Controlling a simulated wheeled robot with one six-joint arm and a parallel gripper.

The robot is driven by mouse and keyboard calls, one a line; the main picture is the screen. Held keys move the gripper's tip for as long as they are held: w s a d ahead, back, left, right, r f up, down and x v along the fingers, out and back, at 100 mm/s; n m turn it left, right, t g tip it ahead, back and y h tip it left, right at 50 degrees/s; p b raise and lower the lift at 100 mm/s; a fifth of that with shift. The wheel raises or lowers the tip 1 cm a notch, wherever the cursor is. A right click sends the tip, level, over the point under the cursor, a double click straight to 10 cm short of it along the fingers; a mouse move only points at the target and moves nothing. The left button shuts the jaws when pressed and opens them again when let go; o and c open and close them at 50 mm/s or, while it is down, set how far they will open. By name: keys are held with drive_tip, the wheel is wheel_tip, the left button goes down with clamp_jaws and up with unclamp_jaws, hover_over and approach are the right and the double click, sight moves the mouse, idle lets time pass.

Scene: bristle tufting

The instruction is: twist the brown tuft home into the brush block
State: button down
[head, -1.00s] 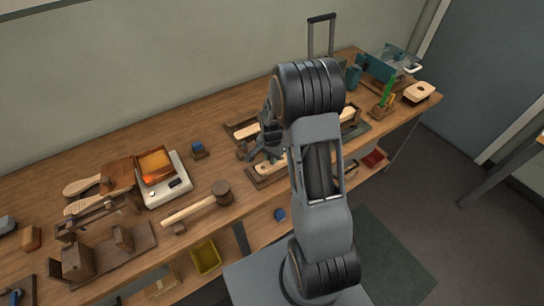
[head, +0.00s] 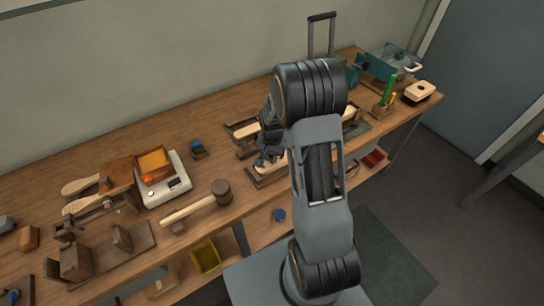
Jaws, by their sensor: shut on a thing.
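The pale brush block (head: 279,164) sits in a brown wooden holder (head: 265,182) on the bench, left of my arm. My gripper (head: 262,163) points down at the block's left end and covers part of it. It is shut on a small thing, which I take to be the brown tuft. The tuft itself is too small and too hidden to make out, and I cannot tell how deep it sits in the block. My arm hides the block's right side.
A wooden mallet (head: 222,188) lies to the left on the bench, beyond it a white scale (head: 178,188) with an orange-filled tray. Another pale block (head: 244,131) lies in a holder behind my gripper. A small blue item (head: 197,147) stands at the back.

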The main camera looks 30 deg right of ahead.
drive_tip(key=shift+n, duration=0.6)
drive_tip(key=shift+f+b, duration=0.25)
drive_tip(key=shift+b, duration=0.05)
idle(0.8)
drive_tip(key=c, duration=0.7)
unclamp_jaws()
drive_tip(key=shift+r, duration=0.2)
idle(0.4)
drive_tip(key=shift+r+p, duration=2.45)
drive_tip(key=shift+r, duration=0.9)
